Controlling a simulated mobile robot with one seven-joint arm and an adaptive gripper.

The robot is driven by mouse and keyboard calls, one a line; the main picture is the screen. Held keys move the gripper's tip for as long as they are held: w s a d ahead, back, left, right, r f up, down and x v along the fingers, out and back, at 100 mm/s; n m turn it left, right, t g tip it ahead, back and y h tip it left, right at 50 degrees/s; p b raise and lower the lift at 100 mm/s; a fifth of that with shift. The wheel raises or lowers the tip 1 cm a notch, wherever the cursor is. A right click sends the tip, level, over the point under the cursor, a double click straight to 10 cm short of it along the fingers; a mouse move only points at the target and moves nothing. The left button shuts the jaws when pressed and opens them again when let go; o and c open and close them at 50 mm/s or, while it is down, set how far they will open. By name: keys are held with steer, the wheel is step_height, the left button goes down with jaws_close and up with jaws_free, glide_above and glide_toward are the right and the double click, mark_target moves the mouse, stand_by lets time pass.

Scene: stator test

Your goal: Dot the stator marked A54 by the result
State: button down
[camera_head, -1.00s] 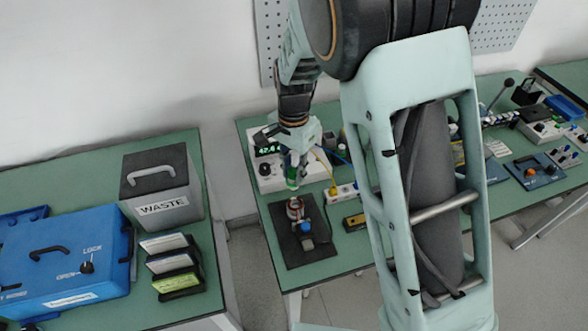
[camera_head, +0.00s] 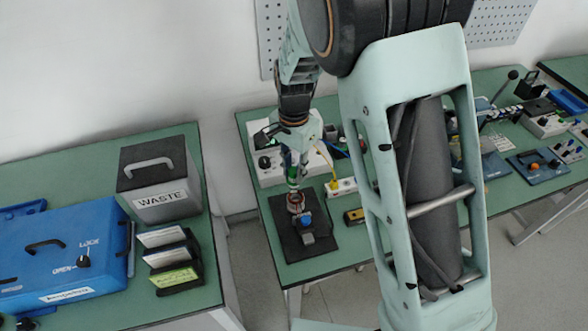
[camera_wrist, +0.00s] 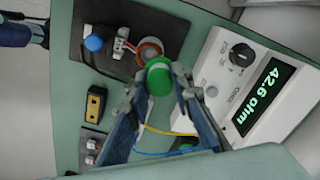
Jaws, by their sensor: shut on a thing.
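My gripper (camera_wrist: 158,88) is shut on a green round-ended tool (camera_wrist: 159,78), which looks like a marker. The head view also shows my gripper (camera_head: 293,178), pointing down at the stator. The stator (camera_wrist: 149,48), a copper-coloured ring, sits on a black plate (camera_wrist: 172,27). In the head view the stator (camera_head: 295,202) is just below the green tool. In the wrist view the tool's end overlaps the ring's near edge; I cannot tell whether they touch. No A54 mark is legible. The white meter (camera_wrist: 221,88) reads 42.6 ohm.
A blue knob (camera_wrist: 94,43) and a small clamp-like part (camera_wrist: 122,43) stand on the plate beside the stator. Yellow and blue leads (camera_wrist: 165,132) run close to my fingers. A yellow-black device (camera_wrist: 95,105) lies nearby. A WASTE box (camera_head: 158,185) stands on the left table.

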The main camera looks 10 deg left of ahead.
steer(key=shift+f+b, duration=0.45)
steer(key=shift+f, duration=0.25)
stand_by(0.6)
steer(key=shift+r, duration=0.1)
steer(key=shift+r+p, duration=2.25)
steer(key=shift+r, duration=0.75)
